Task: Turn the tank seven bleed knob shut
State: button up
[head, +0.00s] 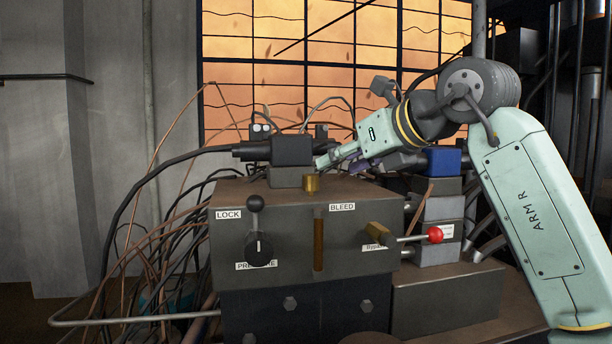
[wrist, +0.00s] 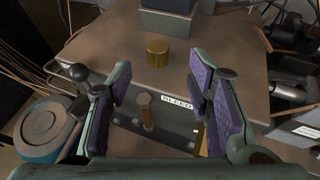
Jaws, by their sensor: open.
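A short brass knob (head: 311,183) stands upright on top of the grey metal box (head: 265,194), near its front edge, close to the "BLEED" label (head: 342,207). In the wrist view the knob (wrist: 157,53) lies beyond my fingertips, roughly centred between them. My gripper (wrist: 157,80) is open and empty, with its purple-padded fingers apart. In the head view my gripper (head: 328,160) is just above and right of the knob, not around it. No "tank seven" marking is readable.
A black-knobbed "LOCK" lever (head: 255,220), a brass strip (head: 318,240) and a red-balled lever (head: 435,235) are at the box's front. A dark block (head: 291,150) stands behind the knob. Cables crowd the left. The top around the knob is clear.

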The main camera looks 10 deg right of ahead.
aim_at(312, 175)
jog(key=p+x, duration=0.1)
jog(key=x, duration=0.9)
jog(key=shift+a, duration=0.2)
jog(key=shift+s, duration=0.1)
grip_shut()
